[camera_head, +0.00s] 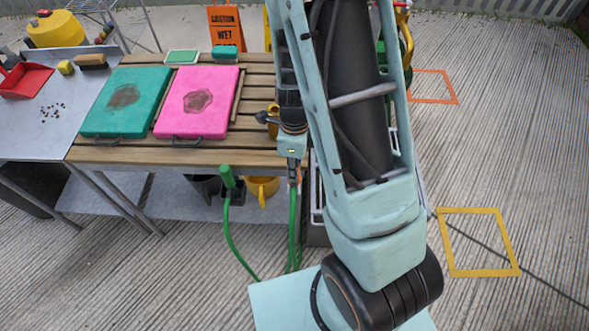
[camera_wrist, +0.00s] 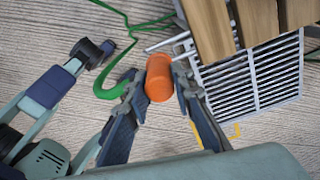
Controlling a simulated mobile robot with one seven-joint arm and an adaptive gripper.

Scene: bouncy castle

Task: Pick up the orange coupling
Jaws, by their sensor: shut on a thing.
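The orange coupling (camera_wrist: 159,80) is a short, rounded cylinder in the wrist view. My gripper (camera_wrist: 158,86) has its two dark fingers on either side of the coupling and is shut on it. The coupling's sides are partly covered by the fingertips. In the head view my arm covers much of the area around the bench's right end, and I cannot make out the coupling clearly there.
A slatted wooden bench (camera_head: 112,155) carries a teal pad (camera_head: 96,122) and a pink pad (camera_head: 222,125). A metal grate (camera_wrist: 236,84) lies beside the slats below my gripper. A green hose (camera_head: 228,232) hangs by the bench.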

